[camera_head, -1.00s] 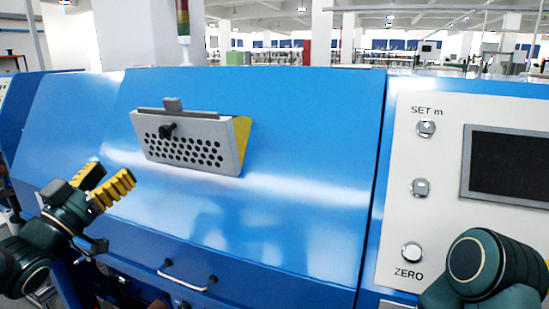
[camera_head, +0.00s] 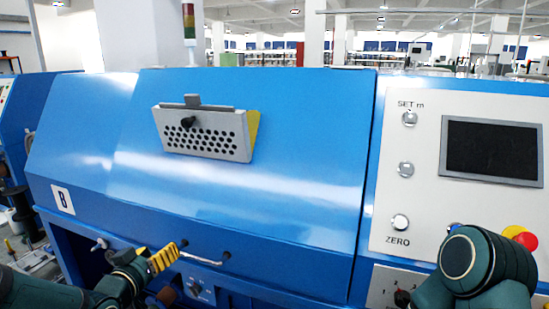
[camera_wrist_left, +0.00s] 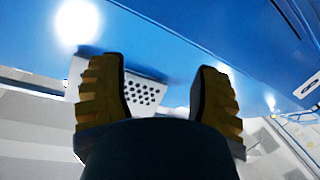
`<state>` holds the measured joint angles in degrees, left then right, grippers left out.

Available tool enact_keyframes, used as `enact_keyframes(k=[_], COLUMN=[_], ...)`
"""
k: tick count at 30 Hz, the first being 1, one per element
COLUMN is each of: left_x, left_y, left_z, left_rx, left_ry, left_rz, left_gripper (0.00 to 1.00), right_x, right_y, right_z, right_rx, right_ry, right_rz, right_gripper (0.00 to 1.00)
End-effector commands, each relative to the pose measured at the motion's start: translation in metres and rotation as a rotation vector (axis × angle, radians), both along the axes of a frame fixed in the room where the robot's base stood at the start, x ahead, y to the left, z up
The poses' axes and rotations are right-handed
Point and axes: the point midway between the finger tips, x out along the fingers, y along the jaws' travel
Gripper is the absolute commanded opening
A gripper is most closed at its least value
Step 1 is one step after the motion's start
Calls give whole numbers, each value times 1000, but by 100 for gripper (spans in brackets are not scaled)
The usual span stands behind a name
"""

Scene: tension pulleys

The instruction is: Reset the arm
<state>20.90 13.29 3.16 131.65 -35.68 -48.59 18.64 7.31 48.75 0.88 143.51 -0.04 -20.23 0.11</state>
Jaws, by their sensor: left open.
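My left gripper (camera_head: 157,255) is low at the left front of the blue machine, near the left end of the handle bar (camera_head: 205,259). I cannot tell from the head view whether it touches the bar. In the left wrist view its two yellow ridged fingers (camera_wrist_left: 158,100) stand wide apart with nothing between them. My right arm (camera_head: 480,262) shows at the lower right as a dark green rounded link; its gripper is out of the picture.
The blue machine cover (camera_head: 270,190) carries a grey perforated holder (camera_head: 205,132). At the right is a white panel with a dark screen (camera_head: 490,150), several round buttons and a red knob (camera_head: 525,240). A signal light (camera_head: 189,20) stands behind.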

Motion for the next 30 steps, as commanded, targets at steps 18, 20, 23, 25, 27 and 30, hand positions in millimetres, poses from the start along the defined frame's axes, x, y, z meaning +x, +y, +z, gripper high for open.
enact_keyframes(k=[18,20,23,25,27,30], left_x=[-179,-197,-217,-224,-226,-225], left_y=[-157,-164,-170,-172,-173,-172], left_z=[-312,-321,-330,-333,-334,-334], left_rx=[-14,-7,0,3,4,4], left_ry=[1101,1163,1230,1252,1259,1257], left_rz=[-169,-185,-200,-206,-208,-207], left_gripper=[63,63,63,63,63,63], right_x=[0,0,0,0,0,0], right_y=[0,0,0,0,0,0], right_z=[0,0,0,0,0,0], right_rx=[0,0,0,0,0,0], right_ry=[0,0,0,0,0,0], right_rz=[0,0,0,0,0,0], right_gripper=[47,47,47,47,47,47])
